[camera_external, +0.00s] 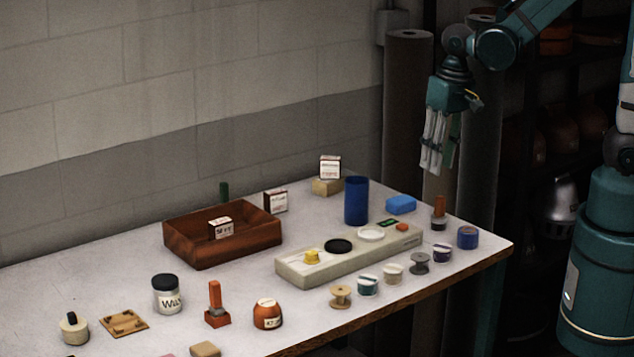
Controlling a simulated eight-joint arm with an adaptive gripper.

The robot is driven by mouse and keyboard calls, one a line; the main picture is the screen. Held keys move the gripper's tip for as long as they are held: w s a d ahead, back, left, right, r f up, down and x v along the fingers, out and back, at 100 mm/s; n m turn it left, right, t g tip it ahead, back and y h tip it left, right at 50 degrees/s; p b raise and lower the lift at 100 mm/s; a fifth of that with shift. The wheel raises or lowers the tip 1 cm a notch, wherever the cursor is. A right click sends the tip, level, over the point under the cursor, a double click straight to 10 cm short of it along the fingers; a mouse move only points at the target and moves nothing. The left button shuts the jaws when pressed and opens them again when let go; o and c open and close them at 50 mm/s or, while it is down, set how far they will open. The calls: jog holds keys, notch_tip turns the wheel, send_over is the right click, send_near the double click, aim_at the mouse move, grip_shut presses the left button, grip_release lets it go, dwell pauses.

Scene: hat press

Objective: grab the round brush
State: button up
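A short, round, cream-coloured piece with a dark knob (74,328) stands upright on the table at the lower left; it looks most like the round brush, but its bristles cannot be made out. Another upright piece with an orange handle and a dark round base (438,213) stands near the table's right corner, and I cannot rule it out as the brush. My gripper (432,168) hangs pointing down, above and beyond the right back part of the table, far from the cream piece and touching nothing. Whether its fingers are open or shut is unclear.
A wooden tray (180,240) holds a small box. A long pale block (296,277) lies mid-table near a blue cup (356,201). Several spools line the front edge. A lidded jar (168,295) and an orange-handled stamp (215,305) stand near the cream piece. The far left table is clear.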

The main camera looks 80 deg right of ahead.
jog(key=m+g+b, duration=0.1)
jog(key=m, duration=0.1)
send_over(440, 197)
notch_tip(440, 197, down, 6)
jog(key=shift+d+f, duration=0.1)
jog(key=shift+d, duration=0.05)
jog(key=shift+f, duration=1.25)
jog(key=shift+f+b, duration=0.65)
jog(key=shift+f, duration=1.9)
jog(key=c, duration=1)
